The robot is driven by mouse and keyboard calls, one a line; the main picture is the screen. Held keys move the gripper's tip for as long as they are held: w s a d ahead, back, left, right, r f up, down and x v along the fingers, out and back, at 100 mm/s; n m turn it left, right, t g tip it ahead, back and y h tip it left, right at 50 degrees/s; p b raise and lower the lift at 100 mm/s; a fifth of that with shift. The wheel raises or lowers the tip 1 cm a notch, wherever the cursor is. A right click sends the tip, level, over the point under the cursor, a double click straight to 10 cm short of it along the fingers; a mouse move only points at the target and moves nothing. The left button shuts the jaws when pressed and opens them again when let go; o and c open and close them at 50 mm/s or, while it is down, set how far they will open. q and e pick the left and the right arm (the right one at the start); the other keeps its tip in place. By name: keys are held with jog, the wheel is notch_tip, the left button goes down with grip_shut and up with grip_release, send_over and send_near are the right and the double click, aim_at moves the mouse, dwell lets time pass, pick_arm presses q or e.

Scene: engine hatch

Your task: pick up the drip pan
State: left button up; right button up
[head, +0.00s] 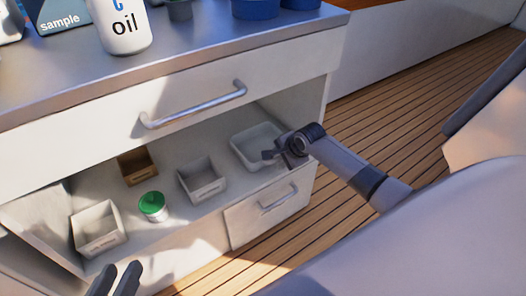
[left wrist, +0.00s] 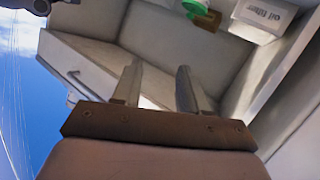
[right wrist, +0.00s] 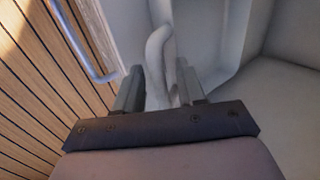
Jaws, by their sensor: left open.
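The drip pan (head: 251,153) appears to be the pale, shallow, rounded tray at the right end of the open cabinet shelf. My right gripper (head: 274,155) is at its right side in the head view. In the right wrist view a pale curved handle or rim (right wrist: 159,60) of it shows between the fingers of the right gripper (right wrist: 160,88), which look spread apart; contact is not clear. My left gripper (head: 117,277) is open and empty at the lower left, in front of the shelf; its spread fingers show in the left wrist view (left wrist: 157,88).
The shelf also holds a grey bin (head: 203,184), a brown box (head: 138,167), a green-lidded jar (head: 152,206) and a pale bin (head: 97,229). A drawer with a handle (head: 195,107) is above and a lower handle (head: 279,199) below. Wooden floor (head: 400,90) lies right.

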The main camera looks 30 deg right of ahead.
jog(key=shift+c, duration=0.4)
grip_shut()
jog(key=shift+r, duration=0.15)
